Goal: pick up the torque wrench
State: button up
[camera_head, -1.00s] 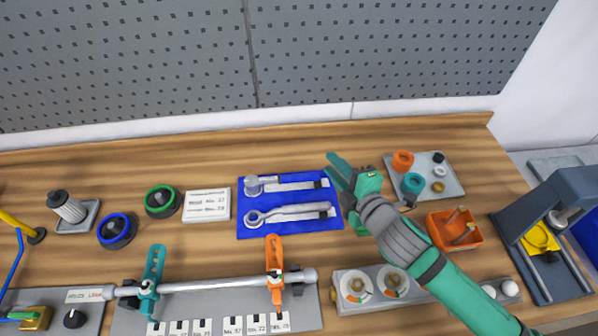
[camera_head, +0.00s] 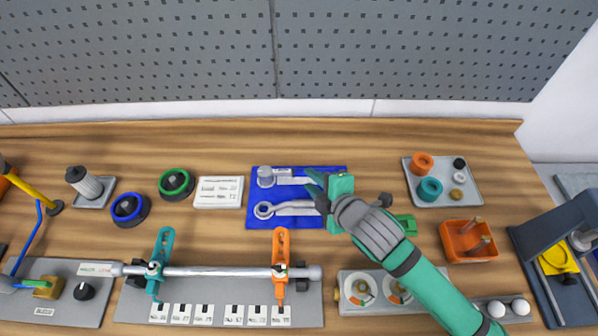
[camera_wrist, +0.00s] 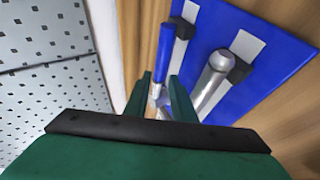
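A blue mat (camera_head: 258,218) lies on the bench and holds two wrench-like tools side by side. The far tool (camera_head: 266,177) has a round silver head; the near tool (camera_head: 264,210) has a ring head and a silver shaft. I cannot tell for sure which is the torque wrench. My gripper (camera_head: 315,187) is over the mat's right part and hides the handle ends. In the wrist view the fingers of my gripper (camera_wrist: 160,92) are apart, with a blue handle (camera_wrist: 165,55) just past the tips and a silver handle (camera_wrist: 212,80) to the right. Contact is not visible.
A grey tray (camera_head: 470,198) with rings and an orange bin (camera_head: 450,245) stand to the right. A white label card (camera_head: 220,192) lies left of the mat. A clamped rod (camera_head: 215,271) lies in front. A grey pegboard (camera_head: 180,50) rises behind.

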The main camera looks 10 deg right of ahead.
aim_at(303, 175)
jog(key=shift+a+x, duration=0.2)
jog(key=shift+x, duration=2.3)
grip_shut()
jog(key=shift+d, duration=0.1)
